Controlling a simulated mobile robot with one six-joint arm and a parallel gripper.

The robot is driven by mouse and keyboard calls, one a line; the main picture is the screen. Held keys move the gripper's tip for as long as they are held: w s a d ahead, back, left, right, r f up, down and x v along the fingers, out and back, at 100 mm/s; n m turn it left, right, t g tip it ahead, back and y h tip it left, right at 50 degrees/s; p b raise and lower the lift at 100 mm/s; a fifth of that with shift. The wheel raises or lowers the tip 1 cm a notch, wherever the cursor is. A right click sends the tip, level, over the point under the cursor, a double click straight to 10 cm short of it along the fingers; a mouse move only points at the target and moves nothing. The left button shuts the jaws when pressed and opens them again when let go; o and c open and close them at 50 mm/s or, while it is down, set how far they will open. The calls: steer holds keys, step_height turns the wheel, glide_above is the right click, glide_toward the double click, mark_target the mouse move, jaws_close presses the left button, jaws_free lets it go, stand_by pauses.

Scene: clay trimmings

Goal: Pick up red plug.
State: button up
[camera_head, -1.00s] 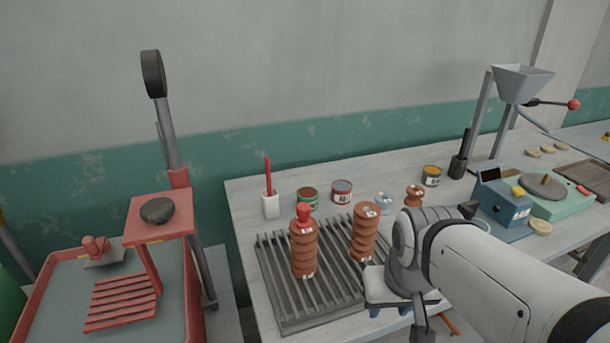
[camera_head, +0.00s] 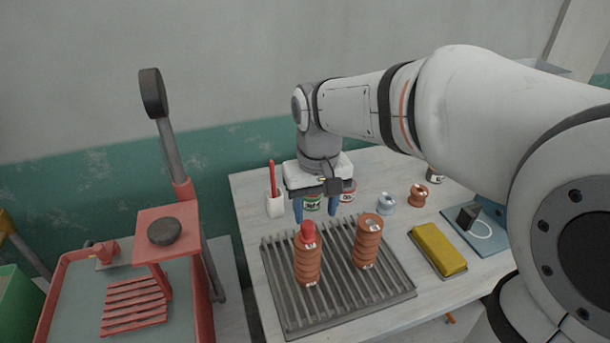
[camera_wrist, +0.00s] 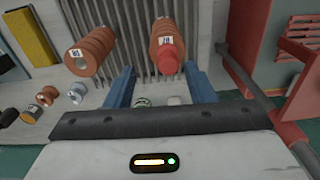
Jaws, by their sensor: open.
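The red plug (camera_head: 308,232) sits in the top of the left ribbed brown insulator (camera_head: 307,266), which stands upright on the grey slatted rack (camera_head: 290,318). In the wrist view the red plug (camera_wrist: 168,58) shows ahead of and between the blue fingers, nearer the right one. My gripper (camera_head: 315,214) points down above and behind the plug in the head view. Its blue fingers are apart with nothing between them, and they do not appear to touch the plug. The fingers also show in the wrist view (camera_wrist: 160,80).
A second ribbed insulator (camera_head: 367,241), without a red top, stands close to the right on the rack. A yellow block (camera_head: 438,249) lies further right. A white cup with a red stick (camera_head: 274,204) and cans stand behind. A red-framed stand (camera_head: 168,222) is at left.

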mark_target(308, 223)
steer(key=shift+w+a+r+p, duration=0.15)
steer(key=shift+w+a+r, duration=0.1)
steer(key=shift+a, duration=0.2)
steer(key=shift+w+a+r+p, duration=0.15)
steer(key=shift+w+a+r, duration=0.1)
steer(key=shift+a, duration=0.2)
steer(key=f, duration=0.4)
steer(key=f+p, duration=0.1)
steer(key=f, duration=0.2)
steer(key=shift+w+d+f+p, duration=0.1)
steer(key=shift+d+f+p, duration=0.1)
steer(key=shift+f+p, duration=0.15)
steer(key=shift+c, duration=0.2)
steer(key=c, duration=1)
